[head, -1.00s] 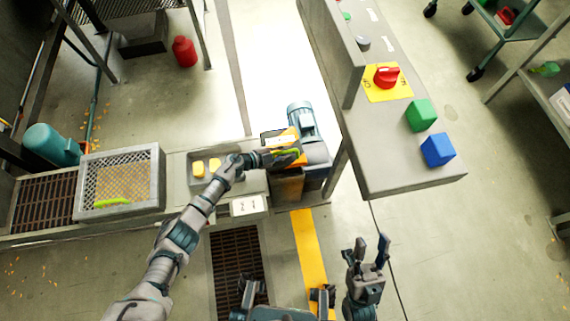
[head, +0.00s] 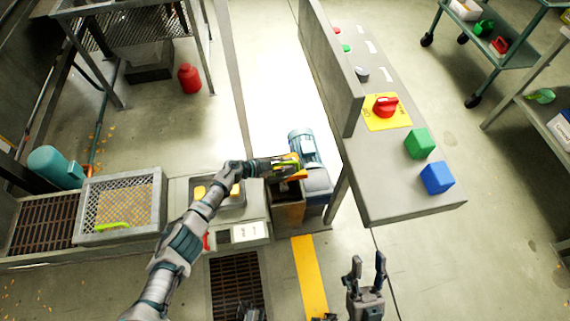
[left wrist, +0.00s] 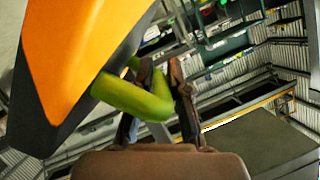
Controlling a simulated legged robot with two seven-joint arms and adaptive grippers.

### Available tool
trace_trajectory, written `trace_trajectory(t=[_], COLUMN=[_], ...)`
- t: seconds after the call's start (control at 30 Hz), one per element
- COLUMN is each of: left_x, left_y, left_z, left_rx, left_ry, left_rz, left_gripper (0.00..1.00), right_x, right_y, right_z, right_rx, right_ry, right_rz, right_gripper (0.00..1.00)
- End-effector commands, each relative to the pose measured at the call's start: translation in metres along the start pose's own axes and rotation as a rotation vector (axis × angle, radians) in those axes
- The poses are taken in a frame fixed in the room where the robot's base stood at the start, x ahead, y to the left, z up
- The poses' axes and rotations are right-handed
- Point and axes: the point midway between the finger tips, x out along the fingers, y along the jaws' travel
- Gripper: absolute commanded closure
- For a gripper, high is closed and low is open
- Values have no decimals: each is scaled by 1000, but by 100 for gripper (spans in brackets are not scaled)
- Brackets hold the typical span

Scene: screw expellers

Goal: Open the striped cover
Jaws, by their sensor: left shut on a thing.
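The striped cover, orange and black, fills the upper left of the left wrist view (left wrist: 95,60). Its green handle (left wrist: 135,97) lies between the fingers of my left gripper (left wrist: 160,95), which is shut on it. In the head view, my left gripper (head: 284,164) is at the box (head: 287,210) beside the blue-grey motor. There the cover shows only as a small orange part (head: 292,177), mostly hidden by the gripper, so its exact angle is unclear. My right gripper (head: 367,264) is open and empty at the lower right.
A blue-grey motor (head: 302,146) stands right behind the box. A grey console (head: 398,180) with a red knob and green and blue cubes is to the right. A mesh-covered tray (head: 122,207) is left. Floor around my right gripper looks clear.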

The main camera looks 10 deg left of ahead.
Motion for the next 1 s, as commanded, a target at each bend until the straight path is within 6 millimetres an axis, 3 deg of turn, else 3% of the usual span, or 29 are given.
trace_trajectory(t=[0.03,0.13,0.57,0.77,1.0], left_x=[5,4,-4,-27,-77], left_y=[0,0,-1,0,0], left_z=[-10,-9,-2,-1,-1], left_rx=[5,4,0,3,3], left_ry=[17,15,7,6,7], left_rz=[3,3,-1,0,1], left_gripper=[82,59,59,59,59], right_x=[0,0,-3,-2,-2], right_y=[0,0,-1,-1,-1], right_z=[-1,-1,-2,-2,-2], right_rx=[0,0,1,1,0], right_ry=[1,1,-6,-3,-1], right_rz=[0,0,1,0,0], right_gripper=[60,60,60,60,60])
